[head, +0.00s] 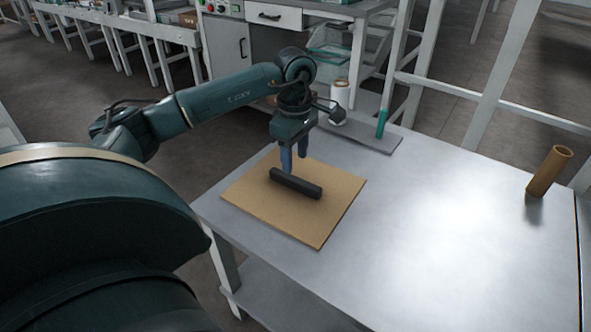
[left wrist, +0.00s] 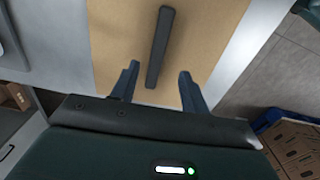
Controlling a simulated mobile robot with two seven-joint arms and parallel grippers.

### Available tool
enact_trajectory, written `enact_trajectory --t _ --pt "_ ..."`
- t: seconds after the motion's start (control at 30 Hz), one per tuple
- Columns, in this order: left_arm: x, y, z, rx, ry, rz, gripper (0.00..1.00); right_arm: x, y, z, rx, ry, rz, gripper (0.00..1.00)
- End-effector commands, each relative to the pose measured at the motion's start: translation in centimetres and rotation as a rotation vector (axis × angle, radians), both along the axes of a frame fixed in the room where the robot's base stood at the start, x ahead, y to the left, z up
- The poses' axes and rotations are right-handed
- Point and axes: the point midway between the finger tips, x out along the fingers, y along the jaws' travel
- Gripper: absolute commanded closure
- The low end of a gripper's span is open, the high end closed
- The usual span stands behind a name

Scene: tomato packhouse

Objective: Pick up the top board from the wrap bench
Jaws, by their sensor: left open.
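A flat brown board (head: 310,224) lies near the left corner of the grey wrap bench (head: 430,220). I cannot tell whether another board lies under it. A black bar-shaped handle (head: 297,184) sits on its top face. My left gripper (head: 294,165) points down just behind the handle, its blue fingers open and empty. In the left wrist view, the near end of the handle (left wrist: 159,50) shows between the two fingertips (left wrist: 158,70), with a gap on each side, and the board (left wrist: 118,30) lies below. My right gripper is not in view.
A brown cardboard tube (head: 549,171) stands at the bench's right. A white roll (head: 339,97) and a green upright item (head: 381,123) stand on a grey plate (head: 372,138) at the back edge. The bench's middle is clear. White frame posts (head: 495,75) rise behind.

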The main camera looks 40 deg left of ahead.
Motion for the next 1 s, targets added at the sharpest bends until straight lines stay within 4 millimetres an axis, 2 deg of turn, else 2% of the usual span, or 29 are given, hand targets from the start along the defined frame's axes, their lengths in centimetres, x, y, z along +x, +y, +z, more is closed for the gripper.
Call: enact_trajectory --t 0.03,0.23,0.5,0.83,1.0 --pt "0.0 0.0 -0.8 0.000 0.002 0.000 0.55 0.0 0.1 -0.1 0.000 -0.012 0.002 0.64" --pt "0.0 0.1 -2.1 -0.001 0.001 0.000 0.55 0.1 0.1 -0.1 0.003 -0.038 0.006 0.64" --pt "0.3 0.4 -6.0 -0.002 0.001 0.000 0.55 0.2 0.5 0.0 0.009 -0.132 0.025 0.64" --pt "0.3 0.4 -6.5 -0.002 -0.001 -0.001 0.55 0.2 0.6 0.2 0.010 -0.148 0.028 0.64" --pt "0.3 0.4 -6.5 -0.002 -0.001 -0.001 0.68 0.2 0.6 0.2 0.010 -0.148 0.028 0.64"
